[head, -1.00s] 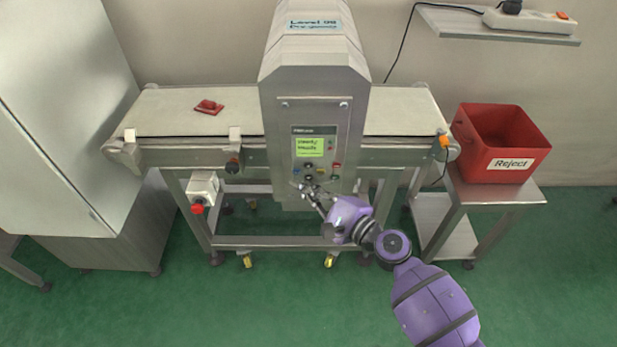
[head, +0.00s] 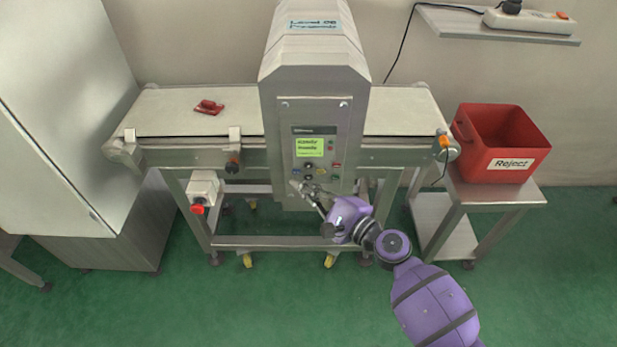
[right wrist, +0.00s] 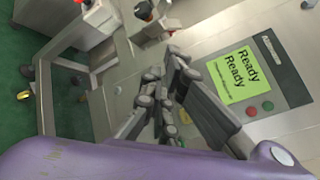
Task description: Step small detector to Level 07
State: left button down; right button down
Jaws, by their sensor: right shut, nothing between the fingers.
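The detector (head: 314,75) is a grey metal housing over the conveyor. Its control panel has a lit green display (head: 309,147), with buttons below it. My right gripper (head: 297,186) is shut and empty, at the panel's lower left by the dark buttons. The right wrist view also shows its fingers (right wrist: 170,68); contact cannot be told. My left gripper is out of view.
A red object (head: 209,107) lies on the left part of the conveyor belt (head: 165,112). A red Reject bin (head: 512,145) stands on a side table at the right. A white box with a red button (head: 198,207) hangs at the conveyor's left front.

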jog(key=shift+w, duration=0.4)
jog(key=shift+w, duration=0.3)
dwell(0.5)
jog(key=shift+s, duration=0.75)
jog(key=s, duration=0.5)
jog(key=shift+p, duration=0.35)
dwell(0.8)
